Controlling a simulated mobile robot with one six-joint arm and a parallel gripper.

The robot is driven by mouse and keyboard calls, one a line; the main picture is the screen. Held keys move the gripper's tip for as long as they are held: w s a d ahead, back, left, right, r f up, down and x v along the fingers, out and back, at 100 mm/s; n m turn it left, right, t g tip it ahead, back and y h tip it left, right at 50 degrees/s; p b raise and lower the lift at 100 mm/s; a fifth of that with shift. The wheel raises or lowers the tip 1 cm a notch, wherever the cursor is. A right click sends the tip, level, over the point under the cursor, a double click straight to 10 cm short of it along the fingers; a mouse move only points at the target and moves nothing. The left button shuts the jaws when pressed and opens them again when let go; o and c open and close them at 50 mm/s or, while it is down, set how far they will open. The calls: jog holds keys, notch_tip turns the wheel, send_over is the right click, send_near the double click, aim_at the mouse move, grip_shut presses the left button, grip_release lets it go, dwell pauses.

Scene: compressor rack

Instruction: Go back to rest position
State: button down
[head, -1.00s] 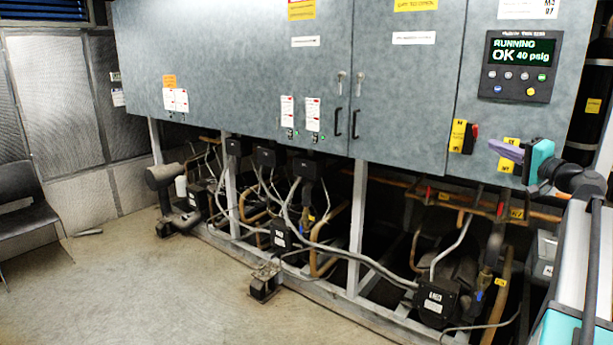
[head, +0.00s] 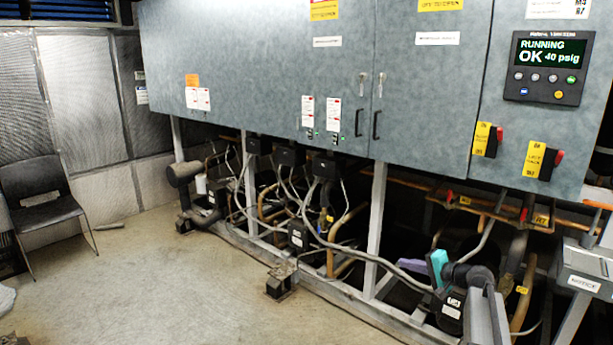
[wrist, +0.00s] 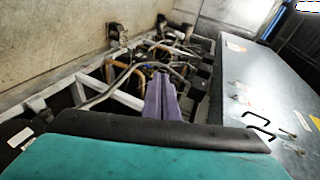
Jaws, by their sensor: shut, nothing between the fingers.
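My gripper (head: 408,266) has purple fingers and a teal body. In the head view it is low at the right, in front of the compressor rack's lower frame, with its fingers pointing left. Its fingers are shut with nothing between them. In the wrist view the shut purple fingers (wrist: 161,97) point along the rack, with pipes and the white frame beyond them. No contact with the rack shows.
The grey cabinet (head: 420,110) hangs above the pipes and compressors. Its panel (head: 548,68) reads RUNNING OK 40 psig. Two red switches on yellow plates (head: 487,140) are on its right. A dark chair (head: 45,205) stands left. The concrete floor (head: 150,280) is open.

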jog(key=s+a+f+n+g, duration=0.1)
jog(key=s+a+f+g, duration=0.2)
jog(key=s+a+f, duration=0.7)
jog(key=s+a+f+n+g, duration=0.25)
jog(key=s+a+f, duration=0.4)
jog(key=f, duration=0.75)
jog(key=s+a+f+n+g, duration=0.1)
jog(key=s+a+f+g, duration=0.3)
jog(key=s+a+f, duration=0.6)
jog(key=s+d+f+n+g+h, duration=0.1)
jog(key=s+f+g+h, duration=0.15)
jog(key=s+f, duration=0.55)
jog(key=s+d+f+n+g+h, duration=0.1)
jog(key=s+f+g, duration=0.25)
jog(key=s, duration=0.75)
jog(key=s+d+n+g+h, duration=0.1)
jog(key=s+d+n+h, duration=0.2)
jog(key=s+d, duration=0.4)
jog(key=s+h, duration=0.1)
jog(key=s, duration=0.3)
jog(key=shift+s+d+f+h, duration=0.3)
jog(key=shift+s+h, duration=0.05)
jog(key=shift+g, duration=0.25)
